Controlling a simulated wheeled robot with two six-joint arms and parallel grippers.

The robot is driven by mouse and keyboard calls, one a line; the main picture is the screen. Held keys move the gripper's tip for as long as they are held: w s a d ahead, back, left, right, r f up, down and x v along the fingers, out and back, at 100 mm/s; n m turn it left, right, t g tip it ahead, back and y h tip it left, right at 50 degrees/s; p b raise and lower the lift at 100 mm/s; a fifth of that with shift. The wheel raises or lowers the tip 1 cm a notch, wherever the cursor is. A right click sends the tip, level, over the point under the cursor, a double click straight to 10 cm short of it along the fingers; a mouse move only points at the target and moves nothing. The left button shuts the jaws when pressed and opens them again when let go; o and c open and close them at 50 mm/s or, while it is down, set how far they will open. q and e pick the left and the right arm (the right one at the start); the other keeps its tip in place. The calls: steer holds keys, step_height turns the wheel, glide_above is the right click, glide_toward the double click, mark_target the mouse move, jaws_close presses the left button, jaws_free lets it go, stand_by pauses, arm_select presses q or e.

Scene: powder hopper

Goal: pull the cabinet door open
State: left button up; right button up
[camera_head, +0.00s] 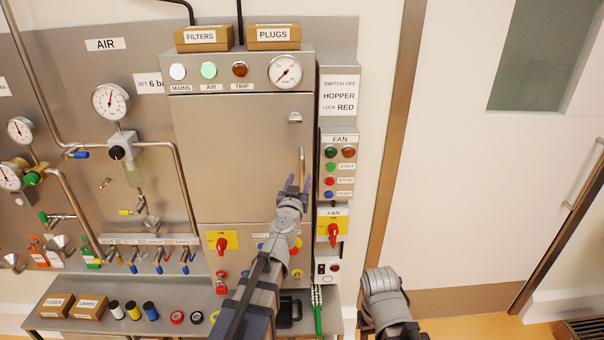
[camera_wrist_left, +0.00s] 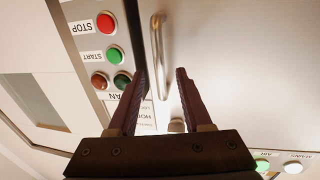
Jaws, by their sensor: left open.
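The cabinet door (camera_head: 240,135) is a flat grey metal panel and looks closed in the head view. Its slim upright bar handle (camera_head: 301,158) is near the door's right edge. My left gripper (camera_head: 296,181) is open and empty in front of the door, around the handle's lower end in the picture. In the left wrist view the handle (camera_wrist_left: 161,55) lies beyond the fingertips, roughly in line with the gap of the left gripper (camera_wrist_left: 160,80). I see no finger clearly touching it. Of my right arm only grey links show at the bottom; its gripper is hidden.
A fan control box (camera_head: 339,180) with buttons stands close right of the door. A small latch or lock (camera_head: 295,117) sits above the handle. Boxes marked FILTERS (camera_head: 201,38) and PLUGS (camera_head: 272,37) stand on top. A bench (camera_head: 170,319) with small items runs below.

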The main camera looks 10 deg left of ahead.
mark_target(302, 174)
arm_select(q)
steer(key=w, duration=0.4)
steer(key=shift+w+a, duration=0.2)
steer(key=shift+w, duration=0.2)
steer(key=shift+s, duration=0.1)
jaws_close()
stand_by(0.9)
